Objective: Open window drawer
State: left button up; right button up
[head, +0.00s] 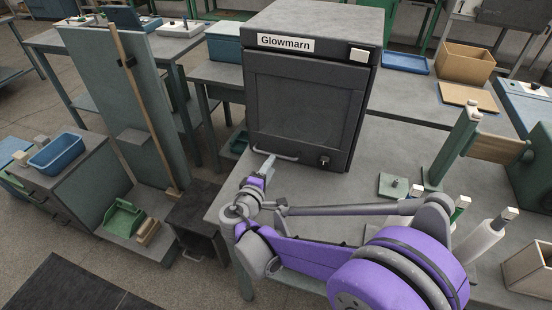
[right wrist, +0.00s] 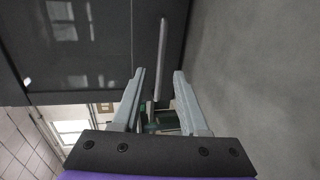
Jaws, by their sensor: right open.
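The dark grey cabinet labelled Glowmarn (head: 305,108) stands on the bench, its front a flat dark window panel that looks shut. A light bar handle (head: 287,157) runs along the lower left of that front. My right gripper (head: 268,163) is at the left end of the handle, open and empty. In the right wrist view the handle (right wrist: 160,55) shows as a bar beyond and partly between the open fingers (right wrist: 158,75). I cannot tell whether a finger touches it. My left gripper is not in view.
A small knob (head: 323,160) sits right of the handle. The bench (head: 390,150) is clear just right of the cabinet. A low dark box (head: 197,215) is left of the bench.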

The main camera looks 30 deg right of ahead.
jog(key=x, duration=0.5)
jog(key=shift+w+d+f, duration=0.1)
jog(key=shift+w+d, duration=0.15)
jog(key=shift+w, duration=0.05)
grip_shut()
dwell(1.1)
